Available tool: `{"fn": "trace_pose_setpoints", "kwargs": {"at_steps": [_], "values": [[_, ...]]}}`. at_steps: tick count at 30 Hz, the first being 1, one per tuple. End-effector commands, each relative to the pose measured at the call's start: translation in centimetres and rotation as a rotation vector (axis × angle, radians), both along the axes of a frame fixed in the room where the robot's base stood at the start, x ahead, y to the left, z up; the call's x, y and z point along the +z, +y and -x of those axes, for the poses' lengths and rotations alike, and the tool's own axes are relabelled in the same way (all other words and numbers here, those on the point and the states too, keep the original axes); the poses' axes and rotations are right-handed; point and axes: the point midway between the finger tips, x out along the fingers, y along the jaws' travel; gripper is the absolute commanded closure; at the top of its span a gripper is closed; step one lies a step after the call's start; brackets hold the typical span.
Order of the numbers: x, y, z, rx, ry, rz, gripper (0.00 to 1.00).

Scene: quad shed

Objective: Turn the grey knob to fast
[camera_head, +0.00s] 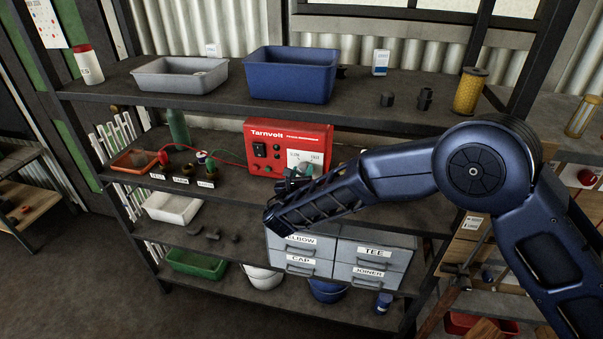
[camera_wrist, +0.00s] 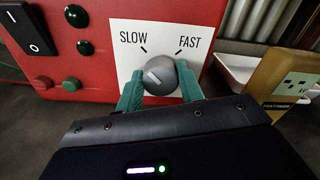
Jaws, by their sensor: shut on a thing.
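The grey knob (camera_wrist: 160,78) sits on a white plate (camera_wrist: 152,34) marked SLOW at left and FAST at right, on the front of the red Tarnvolt box (camera_head: 262,137). A pale mark on the knob face lies left of centre and slants up toward SLOW. My gripper (camera_wrist: 160,72) has its two teal fingers on the left and right sides of the knob, shut on it. In the head view my gripper (camera_head: 300,172) is at the lower right of the box's front, and the knob is mostly hidden there.
A black rocker switch (camera_wrist: 27,30) and green and red buttons are left of the plate. A tan box (camera_wrist: 284,84) and a white tray (camera_wrist: 240,70) stand close at right. The upper shelf with a blue bin (camera_head: 290,77) is above.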

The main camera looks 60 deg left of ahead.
Motion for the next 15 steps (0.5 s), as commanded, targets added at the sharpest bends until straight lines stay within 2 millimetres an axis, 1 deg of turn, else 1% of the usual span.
{"fn": "trace_pose_setpoints", "kwargs": {"at_steps": [8,15], "values": [[0.01,-0.02,0.06,0.001,0.041,-0.041,0.85],[0.01,-0.05,0.03,0.0,0.153,-0.152,0.85]]}}
